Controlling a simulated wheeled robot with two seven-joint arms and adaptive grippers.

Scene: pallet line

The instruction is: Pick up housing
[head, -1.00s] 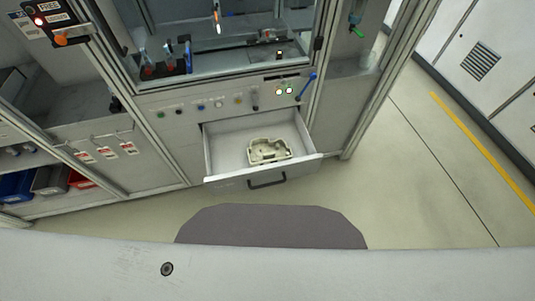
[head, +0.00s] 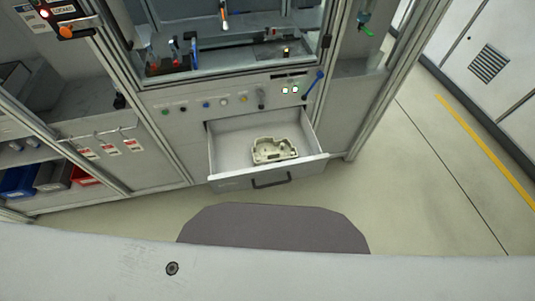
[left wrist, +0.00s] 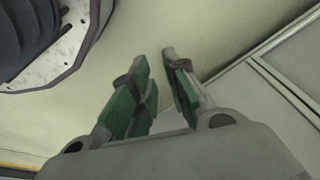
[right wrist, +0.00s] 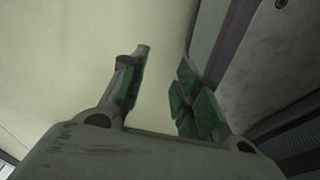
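The housing (head: 275,150) is a pale, cream-grey cast part with hollows. It lies in the open drawer (head: 228,158) below the machine window in the head view, towards the drawer's right side. Neither gripper shows in the head view. My left gripper (left wrist: 160,75) shows in the left wrist view with its green-padded fingers apart and nothing between them, above bare floor. My right gripper (right wrist: 162,75) shows in the right wrist view, also with fingers apart and empty. The housing is in neither wrist view.
The drawer has a dark handle (head: 271,179) on its front. A row of buttons and a blue lever (head: 314,84) sit above it. Blue, grey and red bins (head: 83,177) stand on a shelf at left. Free floor (head: 430,200) lies to the right.

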